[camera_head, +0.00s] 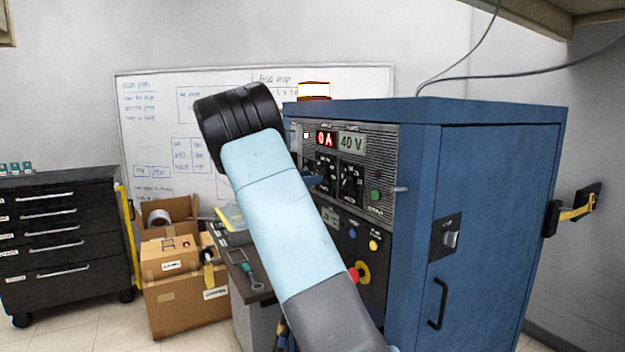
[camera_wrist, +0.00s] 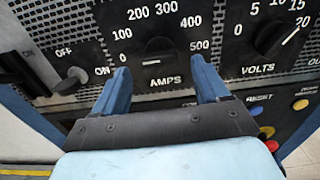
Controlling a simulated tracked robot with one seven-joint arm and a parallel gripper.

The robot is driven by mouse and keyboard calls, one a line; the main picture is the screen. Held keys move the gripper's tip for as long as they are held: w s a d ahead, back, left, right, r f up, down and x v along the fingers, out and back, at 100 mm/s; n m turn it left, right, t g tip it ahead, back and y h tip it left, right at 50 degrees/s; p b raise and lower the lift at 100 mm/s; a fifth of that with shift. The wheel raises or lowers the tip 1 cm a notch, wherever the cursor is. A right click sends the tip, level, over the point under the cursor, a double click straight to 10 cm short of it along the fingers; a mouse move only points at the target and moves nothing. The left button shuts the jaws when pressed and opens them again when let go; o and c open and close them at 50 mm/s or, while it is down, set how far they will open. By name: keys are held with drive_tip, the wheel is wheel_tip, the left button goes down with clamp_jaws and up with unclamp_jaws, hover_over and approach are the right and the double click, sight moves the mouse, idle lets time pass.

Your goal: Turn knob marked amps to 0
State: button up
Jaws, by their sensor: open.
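My gripper (camera_wrist: 161,70) is open, with one blue finger on each side of the knob's lower part and no clear contact. In the head view, a blue fingertip (camera_head: 312,180) shows beside the panel; my arm hides the rest.
The blue cabinet (camera_head: 490,200) carries displays reading 0 A (camera_head: 326,139) and 40 V (camera_head: 351,142). A volts knob (camera_wrist: 272,38) is right of the amps knob, and an off/on switch (camera_wrist: 72,80) is left. A red stop button (camera_head: 355,274) sits lower, close to my arm.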

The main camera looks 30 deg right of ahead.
drive_tip(key=a, duration=1.2)
drive_tip(key=shift+s, duration=0.2)
drive_tip(key=shift+d+f, duration=0.1)
